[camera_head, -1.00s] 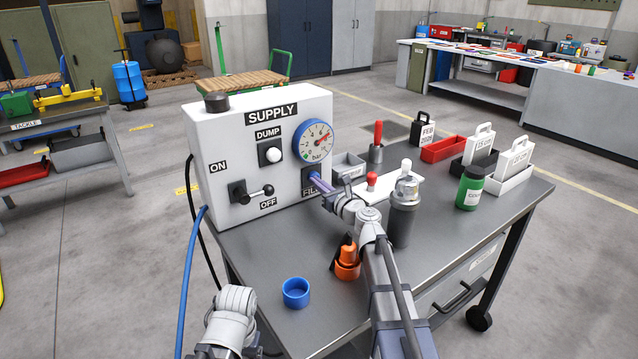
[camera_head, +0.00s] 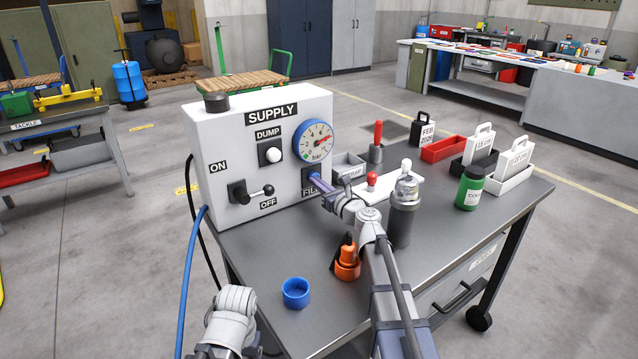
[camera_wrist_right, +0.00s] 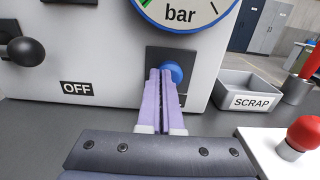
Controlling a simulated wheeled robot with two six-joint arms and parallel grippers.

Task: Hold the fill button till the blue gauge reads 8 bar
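The grey supply box (camera_head: 220,135) stands on the bench. Its blue-rimmed gauge (camera_head: 314,140) has a red needle pointing right and slightly up; the numbers are too small to read surely. In the right wrist view only the gauge's lower edge (camera_wrist_right: 187,14) shows. The blue fill button (camera_wrist_right: 175,72) sits on a dark plate below the gauge. My right gripper (camera_head: 314,178) has its purple fingers together, with the tips at the button and partly covering it; this also shows in the right wrist view (camera_wrist_right: 161,72). Only part of my left arm shows at lower left; its fingers are hidden.
The dump button (camera_head: 273,155) and the on/off lever (camera_head: 253,193) are on the same panel. A blue cup (camera_head: 296,293), an orange item (camera_head: 347,262) and a grey bottle (camera_head: 403,212) stand near my right arm. A scrap tray (camera_wrist_right: 248,92) lies right of the box.

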